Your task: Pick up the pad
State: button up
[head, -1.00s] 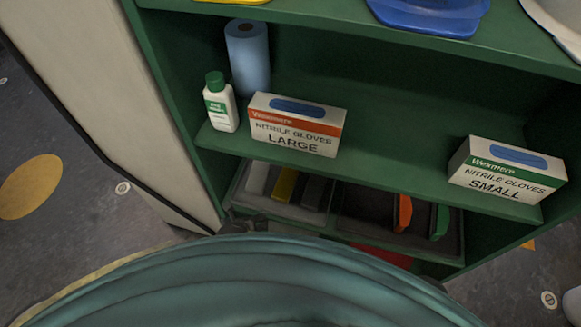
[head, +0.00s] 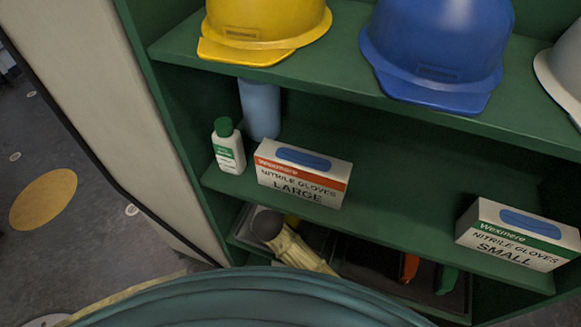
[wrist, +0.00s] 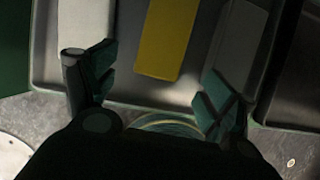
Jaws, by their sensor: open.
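In the wrist view, three flat pads lie side by side in a grey tray (wrist: 120,92): a pale grey one (wrist: 84,22) at left, a yellow one (wrist: 166,38) in the middle and a dark grey one (wrist: 238,40) at right. I cannot tell which one the task means. My gripper (wrist: 155,86) is open and empty. Its fingers are spread wide at the tray's near edge, with the yellow pad ahead between them.
A shelf above the tray carries a large-glove box (head: 300,180), a white bottle (head: 228,148), a blue roll (head: 261,110) and a small-glove box (head: 515,236). Yellow (head: 262,30) and blue (head: 437,50) helmets stand higher. An orange-handled tool (head: 409,266) and a green one (head: 447,278) lie to the right.

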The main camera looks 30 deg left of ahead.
aim_at(291, 223)
jog(key=shift+w+a+p, duration=0.2)
jog(key=shift+w, duration=0.7)
jog(key=shift+w+a+p, duration=0.15)
jog(key=shift+w+a, duration=0.05)
jog(key=shift+w, duration=0.65)
jog(key=x, duration=0.2)
jog(key=p+x, duration=0.1)
jog(key=shift+w+f, duration=0.2)
jog(key=shift+w, duration=0.35)
jog(key=shift+x, duration=0.8)
jog(key=c, duration=1.1)
